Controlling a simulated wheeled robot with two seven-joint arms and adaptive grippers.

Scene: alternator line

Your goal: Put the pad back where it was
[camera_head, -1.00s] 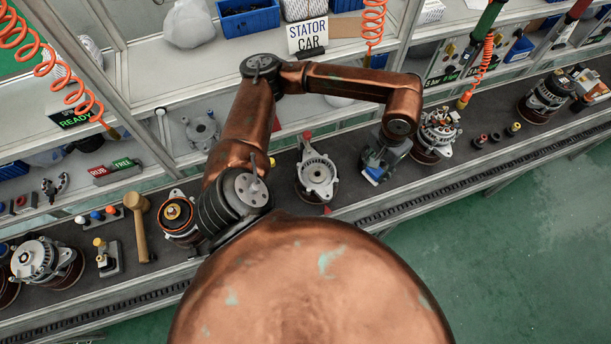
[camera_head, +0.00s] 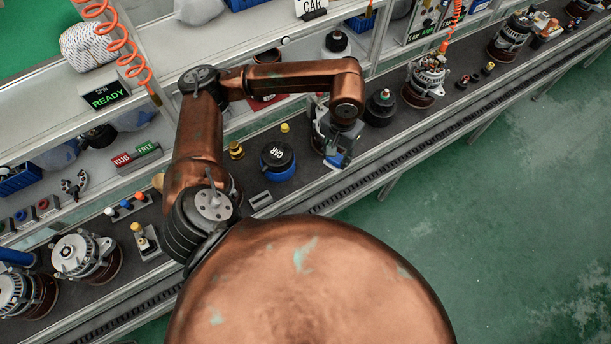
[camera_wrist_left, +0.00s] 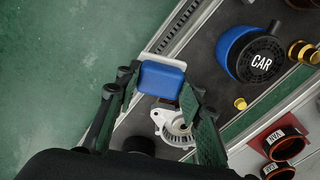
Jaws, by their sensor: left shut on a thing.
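My left gripper (camera_head: 328,140) is over the bench, in front of the upper arm's reach, and mostly hidden by its own wrist in the head view. It is shut on the pad (camera_head: 335,160), a small blue block with a pale edge. In the left wrist view the pad (camera_wrist_left: 162,80) sits between the two dark fingers of the gripper (camera_wrist_left: 160,86). A silver alternator housing (camera_wrist_left: 170,122) lies beyond the fingers there; I cannot tell the gap between it and the pad. My right gripper is in neither view.
A blue and black drum marked CAR (camera_head: 278,160) stands left of the gripper, with small yellow pieces near it. A dark round stand (camera_head: 380,108) is to the right, then an alternator (camera_head: 426,78). The green floor (camera_head: 500,210) in front is clear.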

